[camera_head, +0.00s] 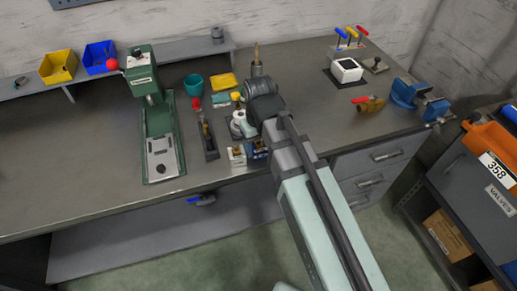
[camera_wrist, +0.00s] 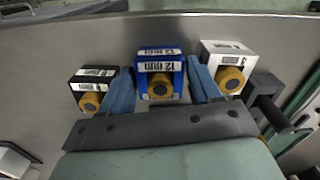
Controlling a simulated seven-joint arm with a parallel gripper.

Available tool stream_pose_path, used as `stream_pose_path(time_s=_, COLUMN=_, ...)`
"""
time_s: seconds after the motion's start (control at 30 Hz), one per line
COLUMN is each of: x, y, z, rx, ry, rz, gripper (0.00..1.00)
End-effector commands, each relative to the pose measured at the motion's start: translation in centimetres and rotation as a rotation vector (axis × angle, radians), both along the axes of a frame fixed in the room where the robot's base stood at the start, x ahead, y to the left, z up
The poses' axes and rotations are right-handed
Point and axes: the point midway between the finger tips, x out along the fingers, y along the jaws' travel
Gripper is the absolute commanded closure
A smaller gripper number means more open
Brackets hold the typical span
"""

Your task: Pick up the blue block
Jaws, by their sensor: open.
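The blue block (camera_wrist: 160,70) is in the middle of the wrist view, with a white label and a round brass-coloured fitting on its near side. My gripper (camera_wrist: 163,78) is open, with one blue-grey finger on either side of the blue block. The fingers look close to its sides; I cannot tell whether they touch. In the head view the fingers are hidden by my arm.
A white block (camera_wrist: 226,65) stands right of the blue one and a black block (camera_wrist: 92,88) left, both close to the fingers. A dark tray (camera_head: 208,140), a green press (camera_head: 158,130) and a teal cup (camera_head: 193,84) stand nearby. The table's left part is clear.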

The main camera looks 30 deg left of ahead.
Motion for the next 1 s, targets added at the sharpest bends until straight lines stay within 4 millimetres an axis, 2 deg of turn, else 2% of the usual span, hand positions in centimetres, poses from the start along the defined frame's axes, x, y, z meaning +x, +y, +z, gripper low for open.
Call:
stream_pose_path(time_s=0.1, x=0.0, y=0.0, z=0.0, rx=0.000, ry=0.000, rz=0.000, gripper=0.38)
stream_pose_path(time_s=0.6, x=0.0, y=0.0, z=0.0, rx=0.000, ry=0.000, rz=0.000, gripper=0.84)
stream_pose_path(time_s=0.87, x=0.0, y=0.0, z=0.2, rx=0.000, ry=0.000, rz=0.001, gripper=0.84)
stream_pose_path(time_s=0.9, x=0.0, y=0.0, z=0.3, rx=0.000, ry=0.000, rz=0.001, gripper=0.94)
stream_pose_path(time_s=0.97, x=0.0, y=0.1, z=0.7, rx=0.001, ry=-0.001, rz=0.001, gripper=0.94)
stream_pose_path(time_s=1.0, x=0.1, y=0.1, z=1.0, rx=0.002, ry=-0.001, rz=0.001, gripper=1.00)
